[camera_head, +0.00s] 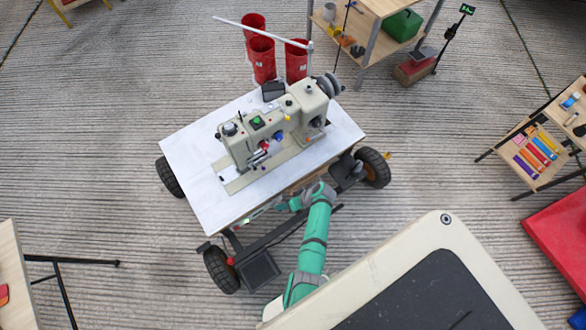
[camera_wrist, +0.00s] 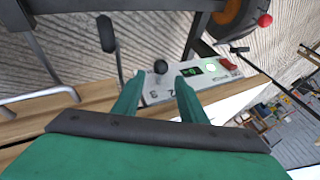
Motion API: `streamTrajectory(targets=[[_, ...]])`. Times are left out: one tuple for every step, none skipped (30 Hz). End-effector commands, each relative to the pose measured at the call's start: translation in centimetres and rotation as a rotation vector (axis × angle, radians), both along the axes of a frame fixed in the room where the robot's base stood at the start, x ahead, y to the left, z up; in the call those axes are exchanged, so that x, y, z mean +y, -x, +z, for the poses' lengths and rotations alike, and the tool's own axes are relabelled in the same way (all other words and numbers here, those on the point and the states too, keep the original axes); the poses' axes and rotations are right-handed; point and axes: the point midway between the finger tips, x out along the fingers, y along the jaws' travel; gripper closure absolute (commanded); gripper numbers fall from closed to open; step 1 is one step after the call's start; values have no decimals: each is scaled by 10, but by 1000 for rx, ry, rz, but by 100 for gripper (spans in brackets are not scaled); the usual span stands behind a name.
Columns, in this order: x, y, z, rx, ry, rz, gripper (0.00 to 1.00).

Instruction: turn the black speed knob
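The black speed knob (camera_wrist: 160,66) shows in the wrist view as a small round knob on a pale control panel (camera_wrist: 152,96). The panel also carries a small dark display with green digits (camera_wrist: 190,72), a lit green button (camera_wrist: 210,68) and a red switch (camera_wrist: 229,63). My gripper (camera_wrist: 156,86) is open, its two green fingers apart, with the knob just beyond the gap between their tips. No contact with the knob shows. In the head view my gripper (camera_head: 282,206) is at the table's front edge; the knob cannot be made out there.
A sewing machine (camera_head: 270,125) stands on a white-topped wheeled table (camera_head: 195,160). A metal handle (camera_wrist: 40,94) is on the table's wooden edge. Red buckets (camera_head: 262,57) and a wooden shelf (camera_head: 372,8) are behind; a small rack (camera_head: 533,160) stands at right.

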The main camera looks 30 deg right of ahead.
Motion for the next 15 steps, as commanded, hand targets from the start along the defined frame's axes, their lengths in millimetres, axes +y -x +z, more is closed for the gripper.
streamTrajectory(targets=[[-5,4,7,-1,3,-2,62],[-7,6,12,-1,2,-3,62],[-10,9,18,-1,2,-3,62],[-13,11,23,-1,2,-3,62],[-15,13,27,-1,2,-3,62],[-18,16,32,0,2,-2,62],[-20,17,36,0,2,-2,62],[-22,19,40,1,1,-2,62],[-24,20,45,0,1,-2,62],[-26,22,48,1,1,-2,62],[-27,23,50,1,1,-1,62],[-28,24,53,1,1,-1,62],[-29,25,55,1,1,-1,62],[-30,26,56,1,0,0,62],[-30,27,58,1,0,0,62]])
